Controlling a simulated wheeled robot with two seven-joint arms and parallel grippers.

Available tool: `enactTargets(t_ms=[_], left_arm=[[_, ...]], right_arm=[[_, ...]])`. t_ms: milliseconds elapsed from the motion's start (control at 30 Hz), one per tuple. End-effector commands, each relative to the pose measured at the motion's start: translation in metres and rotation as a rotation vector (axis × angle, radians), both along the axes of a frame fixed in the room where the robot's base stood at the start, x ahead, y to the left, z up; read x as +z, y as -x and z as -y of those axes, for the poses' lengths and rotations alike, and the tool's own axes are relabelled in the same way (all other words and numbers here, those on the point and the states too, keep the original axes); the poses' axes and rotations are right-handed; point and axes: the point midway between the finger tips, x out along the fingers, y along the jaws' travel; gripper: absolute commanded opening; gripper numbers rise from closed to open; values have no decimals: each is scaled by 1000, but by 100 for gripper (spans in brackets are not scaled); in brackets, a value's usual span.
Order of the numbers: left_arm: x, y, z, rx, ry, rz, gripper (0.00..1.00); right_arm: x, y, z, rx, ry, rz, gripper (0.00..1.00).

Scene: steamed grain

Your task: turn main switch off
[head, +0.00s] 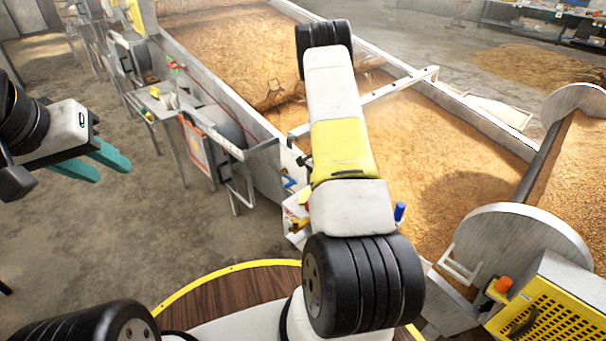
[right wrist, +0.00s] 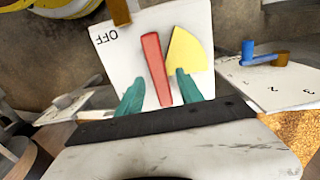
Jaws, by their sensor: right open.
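The switch panel (right wrist: 120,65) is a white plate marked OFF, with the lettering upside down in the right wrist view. A red lever (right wrist: 155,65) stands on it, leaning slightly, beside a yellow sector (right wrist: 187,50). My right gripper (right wrist: 159,88) is open, with one teal finger on each side of the lever's lower part; I cannot tell whether either touches it. In the head view my right arm hides this gripper and most of the panel area. My left gripper (head: 104,165) is open and empty at the far left, away from the panel.
A blue handle (right wrist: 248,52) with a brown block stands on a numbered white plate (right wrist: 268,84) right of the panel. Long grain troughs (head: 430,150) fill the middle. A yellow grated machine (head: 545,310) with an orange knob (head: 503,284) stands at lower right.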

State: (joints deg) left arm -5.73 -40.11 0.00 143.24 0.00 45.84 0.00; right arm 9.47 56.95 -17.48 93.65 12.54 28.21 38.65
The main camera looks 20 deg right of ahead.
Motion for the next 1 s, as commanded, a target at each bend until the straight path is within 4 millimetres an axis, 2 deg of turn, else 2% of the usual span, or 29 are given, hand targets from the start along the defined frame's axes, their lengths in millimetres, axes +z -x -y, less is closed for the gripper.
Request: enactTargets(t_ms=[200, 400, 900, 1000], left_arm=[[0, 0, 0, 0, 0, 0, 36], [0, 0, 0, 0, 0, 0, 36], [0, 0, 0, 0, 0, 0, 36], [0, 0, 0, 0, 0, 0, 36]], right_arm=[[40, -1, -1, 0, 0, 4, 44], [62, -1, -1, 0, -1, 2, 44], [66, -1, 0, 0, 0, 1, 44], [74, -1, -3, 10, -4, 10, 44]])
